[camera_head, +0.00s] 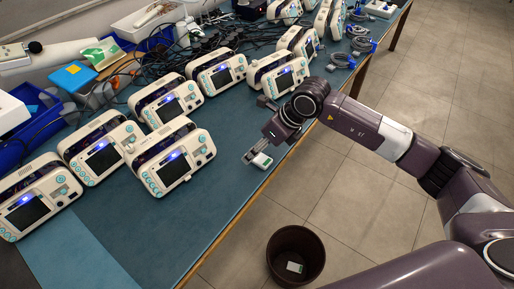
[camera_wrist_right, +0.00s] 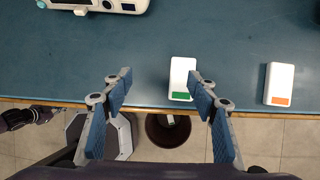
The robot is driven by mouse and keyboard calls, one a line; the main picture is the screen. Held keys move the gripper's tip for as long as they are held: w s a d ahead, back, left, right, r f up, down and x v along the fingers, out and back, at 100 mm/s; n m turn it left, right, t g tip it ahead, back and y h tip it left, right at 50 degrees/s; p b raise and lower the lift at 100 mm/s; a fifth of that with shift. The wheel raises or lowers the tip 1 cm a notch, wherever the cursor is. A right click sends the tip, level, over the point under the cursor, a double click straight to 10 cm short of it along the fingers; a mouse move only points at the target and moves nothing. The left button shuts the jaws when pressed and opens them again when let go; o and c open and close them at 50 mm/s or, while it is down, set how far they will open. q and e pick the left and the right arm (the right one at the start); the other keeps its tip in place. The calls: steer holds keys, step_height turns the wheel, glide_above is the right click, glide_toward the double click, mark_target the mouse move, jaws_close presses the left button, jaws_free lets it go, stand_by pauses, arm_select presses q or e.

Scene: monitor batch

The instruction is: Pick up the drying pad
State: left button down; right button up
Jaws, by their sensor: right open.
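A white pack with a green end (camera_head: 262,160) lies flat near the table's front edge. It also shows in the right wrist view (camera_wrist_right: 182,75), close to the right-hand fingertip. A similar white pack with an orange end (camera_wrist_right: 280,82) lies to its right, apart from it. I cannot tell from the markings which one is the drying pad. My right gripper (camera_head: 258,130) is open and empty above the table edge; in its wrist view its blue-lined fingers (camera_wrist_right: 160,82) are spread wide. What seems to be my left gripper (camera_wrist_right: 40,112) is small and dark at the left.
Several white monitors (camera_head: 177,160) stand on the blue table (camera_head: 190,222), with dark cables behind. Blue bins and a yellow-and-blue box (camera_head: 73,76) crowd the far left. A brown waste bin (camera_head: 272,258) stands on the floor by the table, a small white-green item inside.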

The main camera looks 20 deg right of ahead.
mark_target(259, 157)
steer(key=shift+h, duration=0.7)
steer(key=d, duration=0.2)
steer(key=w+d, duration=0.1)
steer(key=d, duration=0.1)
steer(key=x, duration=0.2)
steer(key=p+x, duration=0.1)
steer(key=x, duration=0.2)
steer(key=p+x, duration=0.1)
steer(key=x, duration=0.1)
steer(key=shift+s+a+f, duration=0.15)
steer(key=shift+s+f, duration=0.1)
arm_select(q)
steer(key=shift+s+a+r, duration=0.1)
steer(key=shift+s+r, duration=0.1)
steer(key=shift+r, duration=0.35)
steer(key=shift+s+a+r, duration=0.1)
steer(key=shift+s+r, duration=0.05)
steer(key=shift+r, duration=0.35)
arm_select(e)
steer(key=shift+c, duration=0.7)
steer(key=c, duration=1.1)
steer(key=shift+r, duration=0.2)
